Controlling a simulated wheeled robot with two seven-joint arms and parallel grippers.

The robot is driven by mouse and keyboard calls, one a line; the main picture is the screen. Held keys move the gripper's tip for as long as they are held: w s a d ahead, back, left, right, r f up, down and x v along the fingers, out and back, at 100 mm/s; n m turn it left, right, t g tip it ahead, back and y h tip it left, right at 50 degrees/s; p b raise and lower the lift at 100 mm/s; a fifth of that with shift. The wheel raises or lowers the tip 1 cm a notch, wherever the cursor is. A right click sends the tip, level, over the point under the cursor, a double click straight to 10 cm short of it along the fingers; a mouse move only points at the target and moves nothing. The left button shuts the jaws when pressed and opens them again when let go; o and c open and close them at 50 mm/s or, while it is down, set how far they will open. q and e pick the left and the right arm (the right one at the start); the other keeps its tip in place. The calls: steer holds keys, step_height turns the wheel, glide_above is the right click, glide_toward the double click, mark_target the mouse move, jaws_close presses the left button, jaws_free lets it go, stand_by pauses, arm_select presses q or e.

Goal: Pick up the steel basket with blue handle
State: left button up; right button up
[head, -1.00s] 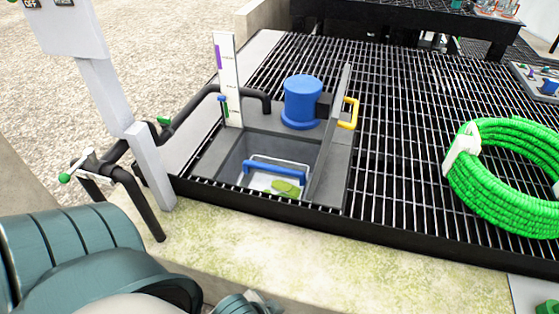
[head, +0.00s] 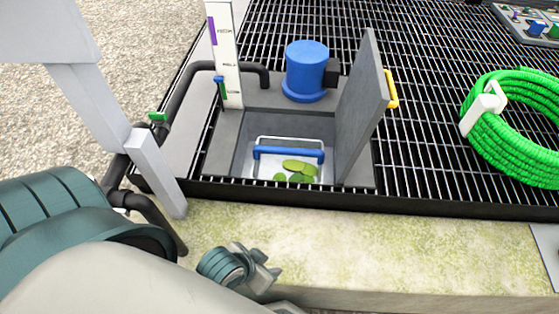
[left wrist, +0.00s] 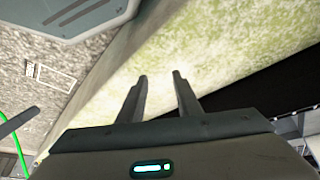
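The steel basket (head: 320,143) sits down inside a grey open pit. Its blue handle (head: 288,153) runs across it, with green leaves behind and below. My left gripper (head: 262,270) is low in the head view, over the mossy stone ledge, in front of the pit and apart from the basket. In the left wrist view, its two fingers (left wrist: 160,76) are spread with nothing between them. The basket cannot be made out in the left wrist view. My right gripper is not in view.
A grey lid (head: 360,108) with a yellow handle (head: 391,88) stands open right of the pit. A blue motor (head: 306,70) and a white gauge board (head: 225,55) stand behind. A grey post (head: 155,172) is at left. A green hose coil (head: 515,125) lies right on the black grating (head: 430,150).

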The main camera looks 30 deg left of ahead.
arm_select(q)
steer(key=shift+a, duration=0.35)
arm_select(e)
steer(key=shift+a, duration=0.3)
